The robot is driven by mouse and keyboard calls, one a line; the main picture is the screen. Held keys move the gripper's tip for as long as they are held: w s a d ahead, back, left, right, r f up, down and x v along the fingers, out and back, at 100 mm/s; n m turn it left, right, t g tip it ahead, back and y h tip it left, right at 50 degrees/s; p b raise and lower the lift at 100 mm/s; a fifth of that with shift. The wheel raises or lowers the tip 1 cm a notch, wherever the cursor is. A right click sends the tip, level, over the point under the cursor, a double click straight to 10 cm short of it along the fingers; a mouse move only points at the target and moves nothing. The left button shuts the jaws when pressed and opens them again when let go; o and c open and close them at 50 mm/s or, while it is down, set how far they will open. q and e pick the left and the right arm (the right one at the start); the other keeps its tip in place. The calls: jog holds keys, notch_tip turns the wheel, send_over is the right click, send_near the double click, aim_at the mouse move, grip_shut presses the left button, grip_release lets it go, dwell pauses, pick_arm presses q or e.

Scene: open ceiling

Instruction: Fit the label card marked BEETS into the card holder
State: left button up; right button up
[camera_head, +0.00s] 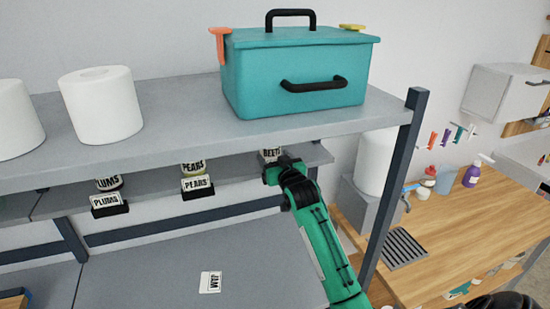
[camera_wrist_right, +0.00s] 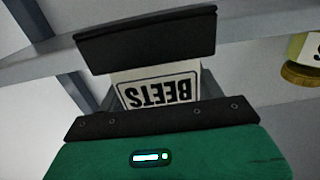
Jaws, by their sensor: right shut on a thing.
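The white BEETS card (camera_wrist_right: 157,84) shows upside down in the right wrist view. My right gripper (camera_head: 271,174) is shut on it at the shelf edge; its black and green hand also shows in the wrist view (camera_wrist_right: 160,118). A black card holder (camera_wrist_right: 146,41) lies right against the card's lower edge; whether the card is seated in it I cannot tell. In the head view a BEETS label (camera_head: 271,153) shows just above the gripper, and the holder there is hidden by the hand. My left gripper is out of view.
Holders with PLUMS (camera_head: 108,204) and PEARS (camera_head: 196,185) cards line the same shelf edge, with labelled jars behind. Another card (camera_head: 210,282) lies on the lower shelf. A teal toolbox (camera_head: 295,80) and paper rolls (camera_head: 100,103) stand above. A dark post (camera_head: 395,190) is right of my arm.

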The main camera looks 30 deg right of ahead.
jog(key=shift+f+b, duration=0.3)
jog(key=shift+f, duration=0.4)
jog(key=o, duration=1)
jog(key=shift+s, duration=0.1)
jog(key=b+v, duration=0.4)
jog(key=v, duration=0.9)
jog(key=shift+s+a+r+b, duration=0.1)
jog(key=shift+s+b, duration=0.25)
